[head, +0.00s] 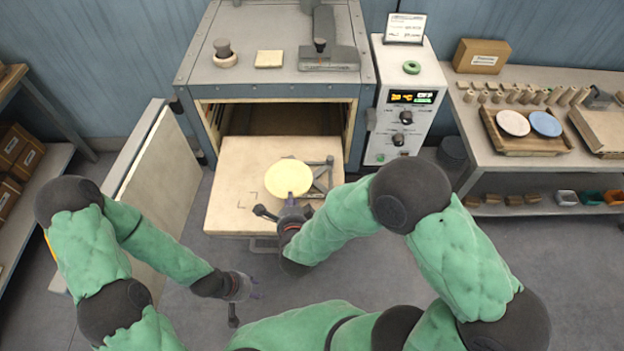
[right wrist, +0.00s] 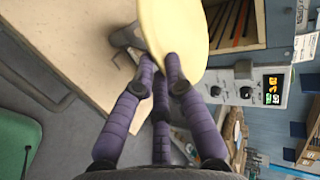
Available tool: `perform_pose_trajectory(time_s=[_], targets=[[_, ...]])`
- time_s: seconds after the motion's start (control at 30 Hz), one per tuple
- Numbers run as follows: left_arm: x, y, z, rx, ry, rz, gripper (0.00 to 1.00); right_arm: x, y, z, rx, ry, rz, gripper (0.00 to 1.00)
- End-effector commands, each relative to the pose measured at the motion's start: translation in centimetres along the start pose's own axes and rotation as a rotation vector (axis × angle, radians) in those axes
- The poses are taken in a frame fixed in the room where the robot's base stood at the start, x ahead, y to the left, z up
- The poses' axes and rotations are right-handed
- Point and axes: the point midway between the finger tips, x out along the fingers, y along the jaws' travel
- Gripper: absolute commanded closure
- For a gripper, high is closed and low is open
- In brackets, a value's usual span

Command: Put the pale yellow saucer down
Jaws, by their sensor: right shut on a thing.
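The pale yellow saucer (head: 288,176) is held at its near edge by my right gripper (head: 291,196). It is over the pulled-out cream shelf (head: 228,208) of the dryer. In the right wrist view the saucer (right wrist: 172,28) sits between the purple fingers of the right gripper (right wrist: 160,75). A grey metal stand (head: 320,180) is on the shelf, partly hidden behind the saucer. Whether the saucer touches the stand cannot be told. My left gripper (head: 254,286) is empty, its fingers apart, low in front of the shelf.
The dryer door (head: 160,180) stands open at the left. A control box (head: 405,100) is right of the dryer. On the right bench, a wooden tray (head: 545,148) holds a pinkish saucer (head: 513,123) and a blue saucer (head: 546,123). The shelf's left part is clear except for corner marks.

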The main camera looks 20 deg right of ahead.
Motion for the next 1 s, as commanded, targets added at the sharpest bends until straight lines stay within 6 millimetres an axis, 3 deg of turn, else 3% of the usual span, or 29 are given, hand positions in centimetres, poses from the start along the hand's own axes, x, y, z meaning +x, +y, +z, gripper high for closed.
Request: perform_pose_trajectory(time_s=[0.43,0.63,1.0], targets=[[1.4,-0.5,-0.1,0.0,0.0,0.0,0.6,7.0,0.5,-5.0,0.002,0.006,0.0,1.0],[2.3,-0.8,-0.1,0.0,0.0,0.0,0.6,10.4,2.6,-6.6,0.001,0.004,0.001,1.0],[2.8,-1.0,-0.1,0.0,0.001,0.0,0.6,12.8,3.8,-7.7,0.0,0.002,-0.001,1.0]])
